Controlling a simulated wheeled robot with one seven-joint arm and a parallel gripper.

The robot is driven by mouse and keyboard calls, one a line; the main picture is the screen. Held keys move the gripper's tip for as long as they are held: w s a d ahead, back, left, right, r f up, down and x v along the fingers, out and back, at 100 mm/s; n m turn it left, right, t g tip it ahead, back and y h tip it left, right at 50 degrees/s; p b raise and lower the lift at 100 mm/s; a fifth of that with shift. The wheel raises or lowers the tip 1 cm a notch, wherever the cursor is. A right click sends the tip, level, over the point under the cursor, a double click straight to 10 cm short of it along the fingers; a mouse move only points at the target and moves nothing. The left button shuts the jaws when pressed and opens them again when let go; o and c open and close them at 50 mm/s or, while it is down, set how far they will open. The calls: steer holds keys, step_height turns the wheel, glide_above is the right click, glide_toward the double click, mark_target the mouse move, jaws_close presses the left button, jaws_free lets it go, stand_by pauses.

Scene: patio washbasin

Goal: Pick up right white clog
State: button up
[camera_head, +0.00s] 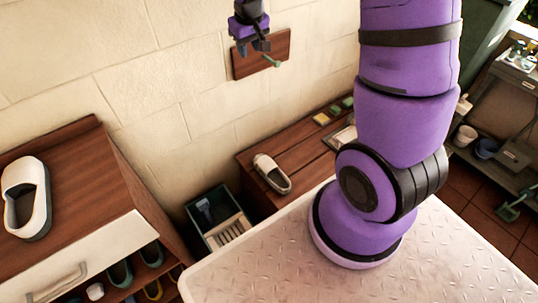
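One white clog (271,174) lies on the low brown wooden bench by the wall, right of the middle cabinet gap. Its dark opening shows. Another white clog (26,198) lies on top of the wooden shoe cabinet at the far left. My gripper (252,47) is at the top of the view, in front of the wall, high above and apart from both clogs. Its two small dark fingers point down and look apart, with nothing between them.
A wooden wall plate with a green peg (272,61) is just behind my gripper. A dark open crate (218,217) stands between the shoe cabinet (80,180) and the bench (312,150). Sponges (321,119) and a tray lie at the bench's back. Shelves stand at right.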

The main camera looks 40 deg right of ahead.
steer(key=w+d+x, duration=0.1)
steer(key=x, duration=1.3)
steer(key=n+g+y, duration=0.1)
steer(key=g, duration=0.2)
glide_toward(270, 181)
step_height(270, 181, down, 4)
steer(key=shift+s+f, duration=0.15)
steer(key=shift+s, duration=0.05)
steer(key=shift+w+d+f, duration=0.1)
steer(key=shift+w+f, duration=0.05)
steer(key=shift+f, duration=1.3)
steer(key=shift+w+d+f, duration=0.1)
steer(key=shift+f, duration=1.4)
steer(key=shift+c, duration=0.3)
jaws_close()
